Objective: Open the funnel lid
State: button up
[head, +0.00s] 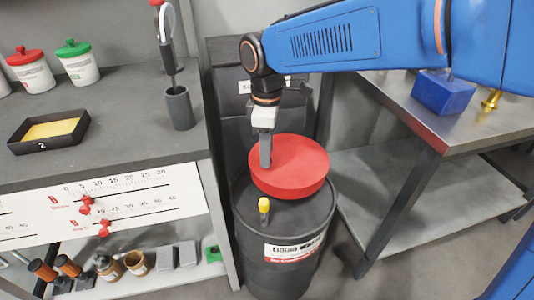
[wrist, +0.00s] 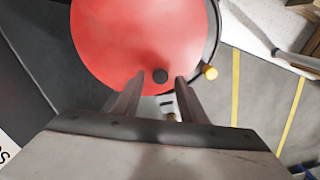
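The red round funnel lid (head: 300,165) lies on top of the black liquid waste drum (head: 265,245), and its red top fills much of the wrist view (wrist: 140,35). My gripper (head: 265,160) points down at the left part of the lid. Whether the fingertips touch the lid cannot be told.
A yellow-capped piece (head: 263,205) stands on the drum's front rim. A grey bench (head: 130,110) with a black tray (head: 20,145) and a grey cup (head: 179,108) is close on the left. A metal table (head: 450,125) with a blue block (head: 441,93) stands right.

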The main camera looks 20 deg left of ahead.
jog(key=shift+f, duration=0.75)
jog(key=shift+c, duration=0.3)
grip_shut()
jog(key=shift+r, duration=0.1)
